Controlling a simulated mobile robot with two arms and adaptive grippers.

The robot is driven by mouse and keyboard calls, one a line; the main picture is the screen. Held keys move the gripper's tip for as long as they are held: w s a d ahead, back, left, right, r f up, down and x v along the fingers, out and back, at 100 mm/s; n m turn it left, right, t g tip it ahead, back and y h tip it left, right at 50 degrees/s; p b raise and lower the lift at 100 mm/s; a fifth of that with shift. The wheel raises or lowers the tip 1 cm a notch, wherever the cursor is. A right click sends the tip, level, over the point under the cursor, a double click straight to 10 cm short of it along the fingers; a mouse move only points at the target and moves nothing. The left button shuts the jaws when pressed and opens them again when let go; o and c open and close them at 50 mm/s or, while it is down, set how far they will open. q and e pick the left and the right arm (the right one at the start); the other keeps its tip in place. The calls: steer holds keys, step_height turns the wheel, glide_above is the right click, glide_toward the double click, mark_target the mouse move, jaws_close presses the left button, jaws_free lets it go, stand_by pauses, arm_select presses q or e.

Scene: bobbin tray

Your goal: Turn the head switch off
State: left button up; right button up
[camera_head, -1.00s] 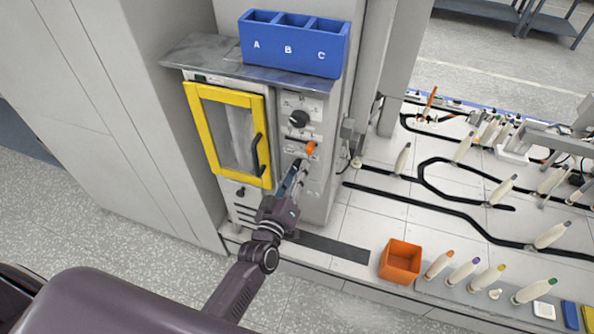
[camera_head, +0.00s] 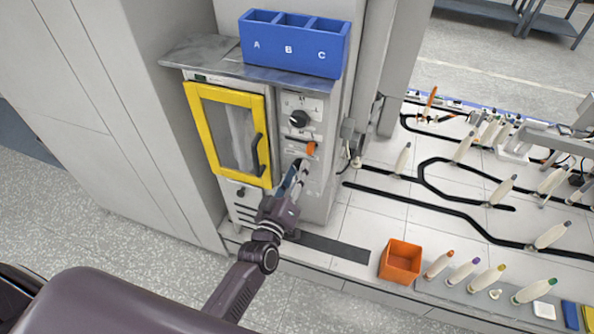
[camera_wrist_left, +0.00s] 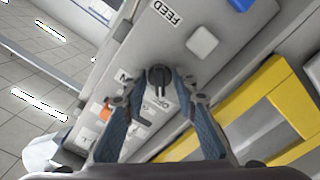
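A black rotary switch (camera_wrist_left: 159,80) on the light grey machine panel sits between my left fingertips in the left wrist view. An OFF label is beside it; its HEAD label cannot be read. My left gripper (camera_wrist_left: 158,82) is open, one finger on each side, with a visible gap to the switch. In the head view my left gripper (camera_head: 296,168) reaches up to the panel below an orange knob (camera_head: 311,149) and hides the switch. The orange part also shows in the left wrist view (camera_wrist_left: 105,114). My right gripper is not in view.
A larger black knob (camera_head: 299,119) is higher on the panel. A yellow-framed door (camera_head: 265,108) with a dark handle is left of it. A blue A-B-C bin (camera_head: 290,60) stands on top. A FEED label (camera_wrist_left: 165,12) and grey square button (camera_wrist_left: 202,42) are near the switch.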

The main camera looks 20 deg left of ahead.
arm_select(q)
steer(key=s, duration=1.2)
steer(key=shift+a, duration=0.2)
steer(key=s+d+f+m+g+h, duration=0.1)
steer(key=s+f+m+g, duration=0.4)
steer(key=f, duration=1)
steer(key=s+f+m+g, duration=0.1)
steer(key=s+f+g, duration=0.2)
steer(key=s+f, duration=0.8)
steer(key=s+a+f+m+g, duration=0.2)
steer(key=s+a+f+g, duration=0.1)
steer(key=s+f, duration=0.7)
steer(key=s+a+f+m+g+y, duration=0.1)
steer(key=s+a+f+g, duration=0.3)
steer(key=s+f, duration=0.6)
steer(key=s+m+g, duration=0.1)
steer(key=s+g, duration=0.1)
steer(key=s, duration=0.1)
steer(key=shift+f+y, duration=0.3)
steer(key=shift+f, duration=0.1)
